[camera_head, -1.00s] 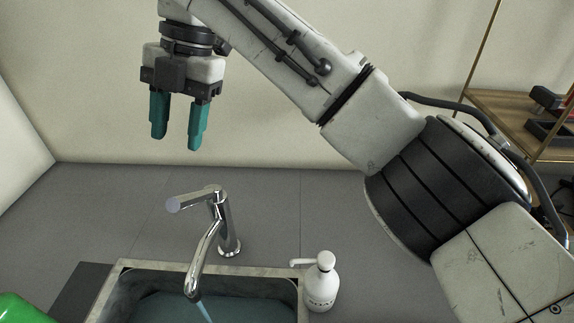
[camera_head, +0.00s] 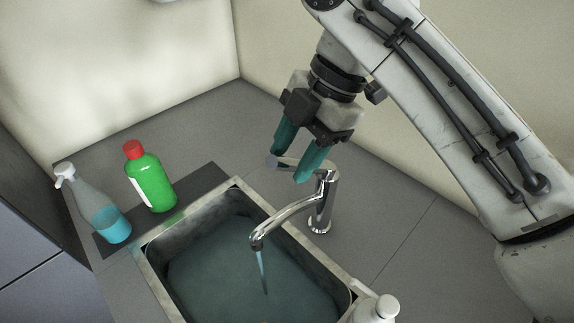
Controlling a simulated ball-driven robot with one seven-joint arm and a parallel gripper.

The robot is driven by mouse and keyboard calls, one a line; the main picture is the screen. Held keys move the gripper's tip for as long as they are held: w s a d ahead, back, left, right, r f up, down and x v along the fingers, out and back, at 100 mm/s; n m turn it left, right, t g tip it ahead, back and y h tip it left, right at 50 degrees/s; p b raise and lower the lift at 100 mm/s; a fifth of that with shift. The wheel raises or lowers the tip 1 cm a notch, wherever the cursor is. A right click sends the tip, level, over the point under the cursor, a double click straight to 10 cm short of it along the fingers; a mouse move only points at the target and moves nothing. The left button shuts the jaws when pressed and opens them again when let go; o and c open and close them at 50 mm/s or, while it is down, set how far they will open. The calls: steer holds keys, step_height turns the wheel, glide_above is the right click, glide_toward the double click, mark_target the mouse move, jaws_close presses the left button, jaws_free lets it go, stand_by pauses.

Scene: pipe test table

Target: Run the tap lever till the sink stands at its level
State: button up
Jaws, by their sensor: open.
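The chrome tap (camera_head: 322,207) stands on the counter at the sink's back right edge. Blue water (camera_head: 263,270) runs from the spout into the sink. The sink (camera_head: 155,273) holds bluish water (camera_head: 221,268) spread across its basin; how deep it is I cannot tell. My gripper (camera_head: 294,166) is open and empty, its two teal fingers pointing down at the lever.
A green bottle with a red cap (camera_head: 152,178) and a spray bottle with blue liquid (camera_head: 108,219) stand left of the sink. A white soap dispenser (camera_head: 377,310) stands at the lower right. The counter (camera_head: 410,245) right of the tap is clear.

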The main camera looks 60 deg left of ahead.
steer(key=shift+x, duration=2.05)
jaws_close()
